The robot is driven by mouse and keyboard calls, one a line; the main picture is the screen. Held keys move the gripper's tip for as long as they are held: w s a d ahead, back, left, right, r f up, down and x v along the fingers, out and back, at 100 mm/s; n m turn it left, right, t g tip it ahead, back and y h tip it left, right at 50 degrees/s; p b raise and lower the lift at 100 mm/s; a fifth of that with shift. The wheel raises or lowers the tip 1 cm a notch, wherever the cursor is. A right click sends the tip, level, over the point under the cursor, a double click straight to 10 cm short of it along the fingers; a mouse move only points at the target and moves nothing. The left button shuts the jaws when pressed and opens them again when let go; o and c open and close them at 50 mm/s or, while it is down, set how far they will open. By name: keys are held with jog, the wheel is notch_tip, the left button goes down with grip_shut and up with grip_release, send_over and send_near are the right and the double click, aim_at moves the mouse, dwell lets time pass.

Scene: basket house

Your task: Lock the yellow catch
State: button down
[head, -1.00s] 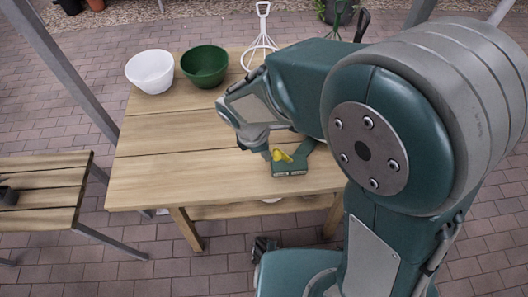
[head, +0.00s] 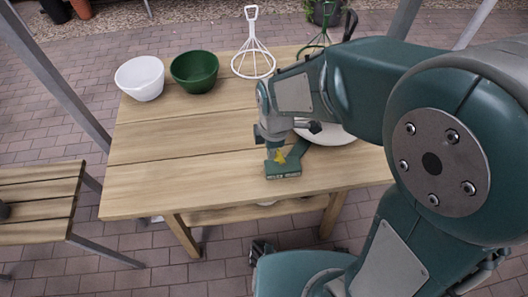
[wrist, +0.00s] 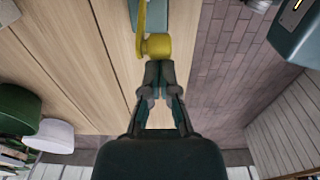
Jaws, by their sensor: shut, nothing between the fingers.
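The yellow catch (head: 281,157) sits on a dark green device (head: 284,171) near the front edge of the wooden table. In the wrist view the catch (wrist: 155,46) is a yellow piece with a rounded end, and a small part of the green device (wrist: 180,15) shows behind it. My gripper (head: 273,147) points down at the catch in the head view and partly hides it. In the wrist view my gripper (wrist: 160,66) is shut and empty, its fingertips at the rounded yellow end. I cannot tell whether they touch it.
The wooden table (head: 170,160) has a clear left half. A white bowl (head: 140,78), a green bowl (head: 195,71) and a white wire whisk-like tool (head: 253,55) stand at its back. A white round dish (head: 328,133) lies partly behind my arm. A wooden bench (head: 35,200) stands at left.

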jog(key=shift+w+d+r+g+y, duration=0.15)
jog(key=shift+d+y, duration=0.45)
jog(key=shift+d, duration=0.05)
jog(key=shift+w+d+r+g+y, duration=0.15)
jog(key=shift+d+y, duration=0.45)
jog(key=shift+w+d+y, duration=0.15)
jog(key=shift+d+y, duration=0.35)
jog(key=shift+d, duration=0.1)
jog(key=shift+w+d+y, duration=0.15)
jog(key=shift+d+y, duration=0.35)
jog(key=shift+d, duration=0.1)
jog(key=shift+r, duration=0.1)
jog(key=shift+r+g, duration=0.3)
jog(key=shift+r, duration=0.4)
